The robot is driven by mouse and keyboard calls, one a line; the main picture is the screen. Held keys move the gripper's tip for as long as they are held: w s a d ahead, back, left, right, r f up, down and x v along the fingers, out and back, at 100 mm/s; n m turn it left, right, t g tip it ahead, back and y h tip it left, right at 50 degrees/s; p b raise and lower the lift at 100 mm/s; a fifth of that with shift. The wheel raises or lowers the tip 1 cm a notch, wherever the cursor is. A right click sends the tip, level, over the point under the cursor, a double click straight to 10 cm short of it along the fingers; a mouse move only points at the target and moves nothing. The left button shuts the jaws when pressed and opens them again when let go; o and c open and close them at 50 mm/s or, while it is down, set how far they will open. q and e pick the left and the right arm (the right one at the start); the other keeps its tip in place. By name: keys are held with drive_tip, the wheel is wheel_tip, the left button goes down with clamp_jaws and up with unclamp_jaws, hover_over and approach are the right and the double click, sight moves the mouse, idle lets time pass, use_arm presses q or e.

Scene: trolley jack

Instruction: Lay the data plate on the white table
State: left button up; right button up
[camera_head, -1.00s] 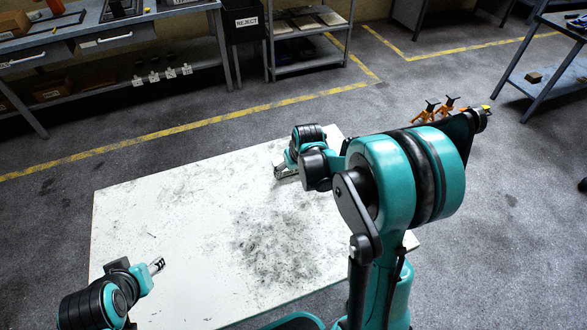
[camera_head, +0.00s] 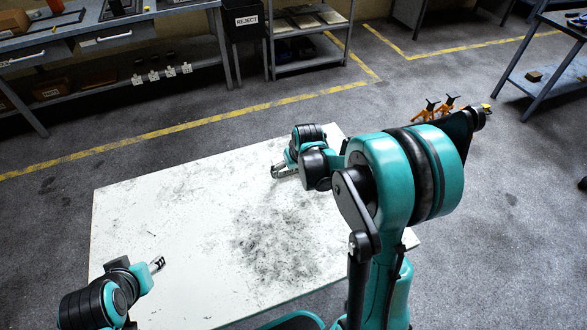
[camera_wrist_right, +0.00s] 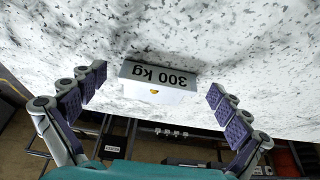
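The data plate (camera_wrist_right: 160,75) shows in the right wrist view as a grey strip marked "300 kg", upside down in the picture. A white face with a small yellow mark adjoins it. My right gripper (camera_wrist_right: 159,103) is open, its fingers spread on both sides of the plate and apart from it. In the head view the right gripper (camera_head: 283,171) is over the far part of the white table (camera_head: 190,225); I cannot make out the plate there. My left gripper (camera_head: 157,264) is over the table's near left part; its opening is too small to tell.
My right arm covers the table's right side in the head view. The table's middle is clear apart from dark smudges. A workbench (camera_head: 105,38), a black reject bin (camera_head: 243,40) and a shelf (camera_head: 309,65) stand beyond, across open floor.

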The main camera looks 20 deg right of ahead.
drive_tip(key=v, duration=1.2)
drive_tip(key=s+a+t, duration=0.1)
drive_tip(key=s+a, duration=0.3)
drive_tip(key=s, duration=0.3)
drive_tip(key=s+a+t, duration=0.1)
drive_tip(key=s+a, duration=0.4)
drive_tip(key=s, duration=0.3)
drive_tip(key=shift+s+r+n, duration=0.2)
drive_tip(key=shift+r+n, duration=0.1)
